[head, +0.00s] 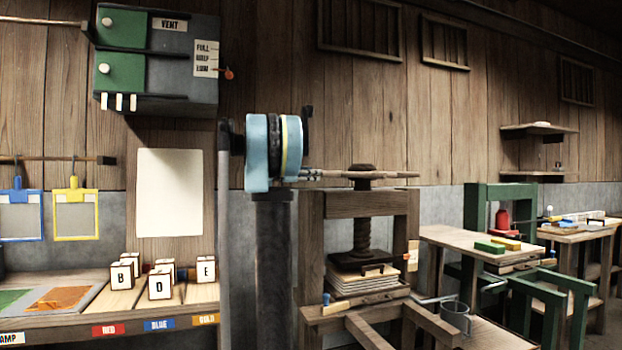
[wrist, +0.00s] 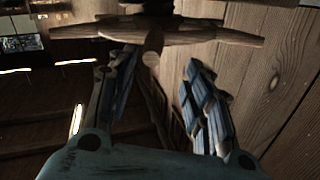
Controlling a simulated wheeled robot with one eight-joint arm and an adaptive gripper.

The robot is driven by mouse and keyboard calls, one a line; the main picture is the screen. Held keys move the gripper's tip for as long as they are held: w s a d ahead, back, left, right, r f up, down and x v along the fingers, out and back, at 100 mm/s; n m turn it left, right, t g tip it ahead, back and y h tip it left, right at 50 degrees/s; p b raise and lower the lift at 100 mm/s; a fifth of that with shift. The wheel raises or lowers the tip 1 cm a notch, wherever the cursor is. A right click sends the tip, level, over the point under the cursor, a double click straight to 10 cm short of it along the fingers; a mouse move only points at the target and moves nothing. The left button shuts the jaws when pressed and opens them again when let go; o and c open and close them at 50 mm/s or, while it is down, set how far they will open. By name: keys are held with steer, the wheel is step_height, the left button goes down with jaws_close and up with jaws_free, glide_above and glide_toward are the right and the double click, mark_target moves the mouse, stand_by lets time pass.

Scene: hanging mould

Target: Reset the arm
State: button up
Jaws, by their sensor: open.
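My gripper (wrist: 160,66) is open in the wrist view, its two blue-padded fingers apart with nothing gripped between them. A wooden handle bar (wrist: 215,32) crosses just beyond the fingertips, and one rounded spoke end (wrist: 153,42) points toward the camera between them. I cannot tell whether a finger touches it. In the head view, my arm stands in the middle, and my gripper reaches right toward the spoked handle (head: 365,174) on top of a wooden screw press (head: 358,204). A blue frame (head: 20,210) and a yellow frame (head: 75,210) hang from a rail at the left.
A bench with lettered blocks (head: 160,284) and coloured trays (head: 60,298) is at the left. A grey and green cabinet (head: 158,55) hangs above. Stacked sheets (head: 360,275) lie in the press. A metal mug (head: 454,318) and further benches (head: 455,240) stand at the right.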

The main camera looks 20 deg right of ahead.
stand_by(0.4)
steer(key=w+a+r+n+t+y, duration=0.2)
steer(key=a+n+t+y, duration=0.5)
steer(key=a+t, duration=0.65)
steer(key=s+a+f+n+y, duration=0.4)
steer(key=a+f+n+y, duration=0.15)
steer(key=a, duration=0.45)
steer(key=s+a+f+n+y, duration=0.45)
steer(key=a+f, duration=0.25)
steer(key=a, duration=0.2)
steer(key=s+a+f+n+g+y, duration=0.15)
steer(key=s+a+f+g, duration=0.25)
steer(key=s+f, duration=0.45)
steer(key=s+a+f+n+g+y, duration=0.1)
steer(key=s+a+f+g+y, duration=0.15)
steer(key=s+f, duration=0.6)
steer(key=s+d+f+m+g+h, duration=0.1)
steer(key=s+d+f+g+h, duration=0.2)
steer(key=s+f+g, duration=0.5)
steer(key=s+f, duration=1.3)
steer(key=shift+d+f+m+g, duration=0.3)
steer(key=shift+d+m+g, duration=0.05)
steer(key=shift+g, duration=0.05)
